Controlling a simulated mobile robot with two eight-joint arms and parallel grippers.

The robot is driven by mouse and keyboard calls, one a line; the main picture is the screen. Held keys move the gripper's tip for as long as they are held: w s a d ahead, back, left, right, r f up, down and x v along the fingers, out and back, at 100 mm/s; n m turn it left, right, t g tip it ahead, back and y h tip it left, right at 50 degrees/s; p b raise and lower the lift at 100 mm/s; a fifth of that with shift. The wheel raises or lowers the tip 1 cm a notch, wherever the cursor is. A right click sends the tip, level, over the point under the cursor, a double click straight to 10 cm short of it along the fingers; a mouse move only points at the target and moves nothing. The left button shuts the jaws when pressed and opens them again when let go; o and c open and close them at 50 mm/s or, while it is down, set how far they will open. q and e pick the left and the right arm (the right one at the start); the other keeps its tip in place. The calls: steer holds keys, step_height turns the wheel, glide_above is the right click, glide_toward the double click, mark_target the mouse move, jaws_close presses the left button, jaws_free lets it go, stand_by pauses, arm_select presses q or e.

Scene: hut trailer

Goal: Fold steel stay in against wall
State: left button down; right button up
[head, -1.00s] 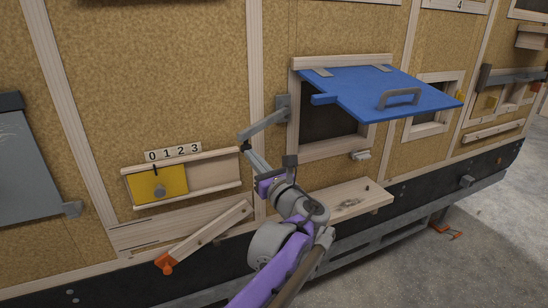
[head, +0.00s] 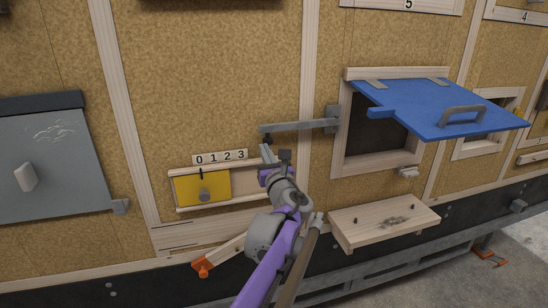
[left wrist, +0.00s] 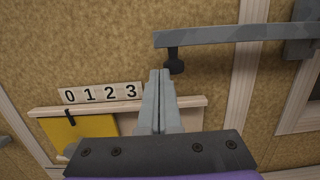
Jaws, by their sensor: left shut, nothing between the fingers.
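The grey steel stay (head: 298,126) reaches left from its bracket (head: 333,118) beside the window opening. It lies nearly level along the wall; I cannot tell whether a gap is left behind it. In the left wrist view the stay (left wrist: 235,34) has a dark knob (left wrist: 175,63) hanging under its free end. My left gripper (head: 267,152) is shut and empty, just below the free end. In the left wrist view its fingertips (left wrist: 159,73) are close to the knob's left side; contact is unclear. My right gripper is out of view.
A blue flap (head: 440,108) with a handle stands out, raised, over the window opening right of the bracket. A wooden shelf (head: 385,222) juts out below it. A yellow sliding panel (head: 190,188) sits in rails under the number strip (head: 220,157). Bare wall lies above the stay.

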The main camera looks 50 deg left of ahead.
arm_select(q)
steer(key=shift+w+a+r, duration=0.15)
steer(key=shift+a, duration=0.4)
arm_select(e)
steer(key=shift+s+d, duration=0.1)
